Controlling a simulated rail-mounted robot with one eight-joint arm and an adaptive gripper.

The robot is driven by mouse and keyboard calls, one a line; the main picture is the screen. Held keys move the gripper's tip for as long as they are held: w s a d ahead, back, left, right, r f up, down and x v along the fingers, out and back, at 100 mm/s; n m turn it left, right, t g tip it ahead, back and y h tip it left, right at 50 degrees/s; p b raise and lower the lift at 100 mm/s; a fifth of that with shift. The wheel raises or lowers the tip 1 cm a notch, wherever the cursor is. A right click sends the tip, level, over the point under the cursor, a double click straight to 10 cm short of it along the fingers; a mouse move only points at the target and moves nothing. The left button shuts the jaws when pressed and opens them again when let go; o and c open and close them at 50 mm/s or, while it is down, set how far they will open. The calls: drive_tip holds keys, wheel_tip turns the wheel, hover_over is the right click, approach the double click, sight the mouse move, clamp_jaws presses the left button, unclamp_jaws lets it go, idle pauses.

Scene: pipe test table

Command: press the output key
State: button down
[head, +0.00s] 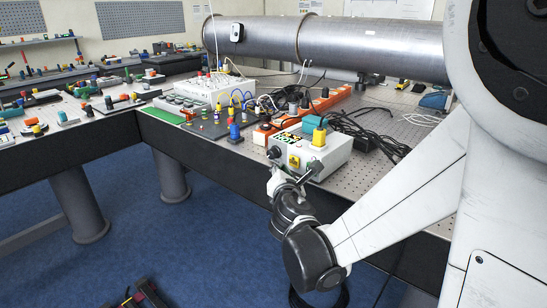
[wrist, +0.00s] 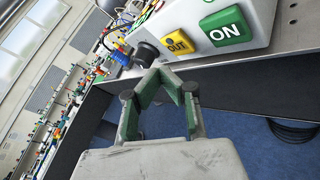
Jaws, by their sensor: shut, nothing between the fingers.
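The output key is the yellow square button marked OUT (wrist: 178,42) on the front of a white box (wrist: 262,22). In the head view the yellow key (head: 294,161) shows on the box's front face. A green ON key (wrist: 224,27) is to its right in the wrist view, and a black round knob (wrist: 147,53) to its left. My gripper (wrist: 159,72) is shut and empty, its green-padded fingers meeting just below the knob and the yellow key. I cannot tell whether the tips touch the box. In the head view my gripper (head: 277,182) is in front of the box, low.
The box stands at the front edge of a perforated table (head: 376,160). An orange strip (head: 300,112), black cables (head: 345,122) and a large metal pipe (head: 370,45) lie behind. Parts crowd the table to the left. Blue floor (head: 150,240) is open in front.

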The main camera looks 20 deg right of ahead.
drive_tip(key=shift+w+d, duration=0.4)
drive_tip(key=shift+d, duration=0.3)
drive_tip(key=shift+d, duration=0.1)
idle(1.0)
drive_tip(key=shift+w+d, duration=0.25)
drive_tip(key=shift+w+d, duration=0.2)
drive_tip(key=shift+d, duration=0.15)
idle(0.9)
drive_tip(key=shift+a+b, duration=0.1)
drive_tip(key=shift+b, duration=0.2)
drive_tip(key=shift+s+a, duration=0.45)
drive_tip(key=shift+a, duration=0.15)
drive_tip(key=s+a, duration=0.1)
drive_tip(key=a, duration=0.1)
drive_tip(key=s+a, duration=0.1)
drive_tip(key=a, duration=0.1)
drive_tip(key=shift+s+a, duration=0.1)
drive_tip(key=shift+s, duration=0.2)
